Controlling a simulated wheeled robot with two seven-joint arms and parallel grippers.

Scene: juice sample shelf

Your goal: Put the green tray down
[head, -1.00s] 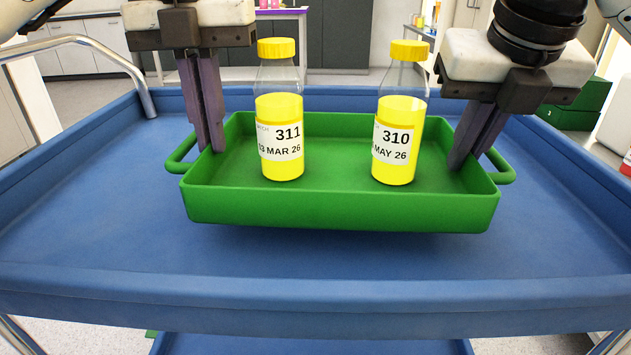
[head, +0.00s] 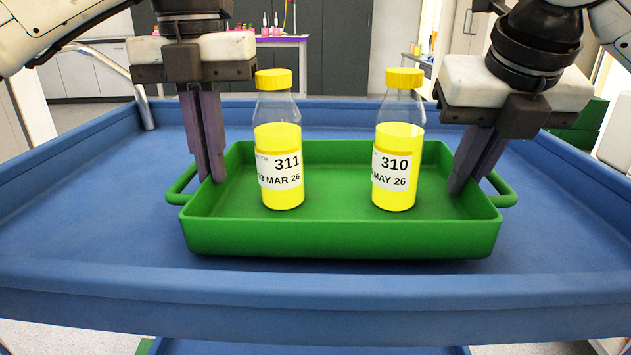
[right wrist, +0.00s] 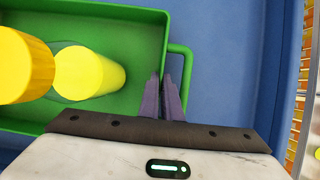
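The green tray (head: 340,240) is level over the blue cart top, carrying two upright yellow juice bottles, one labelled 311 (head: 279,165) and one labelled 310 (head: 398,165). A thin dark shadow shows under its front edge; I cannot tell whether it touches the cart. My left gripper (head: 212,178) is shut on the tray's left end wall, by the handle. My right gripper (head: 466,186) is shut on the right end wall. The right wrist view shows its fingers (right wrist: 164,98) closed about that wall beside the handle, with the tray (right wrist: 145,18) at left.
The blue cart top (head: 80,220) has a raised rim (head: 320,290) and is clear around the tray. A metal cart handle (head: 125,75) stands at the back left. A green box (head: 585,120) is beyond the right side. Counters and cabinets are far behind.

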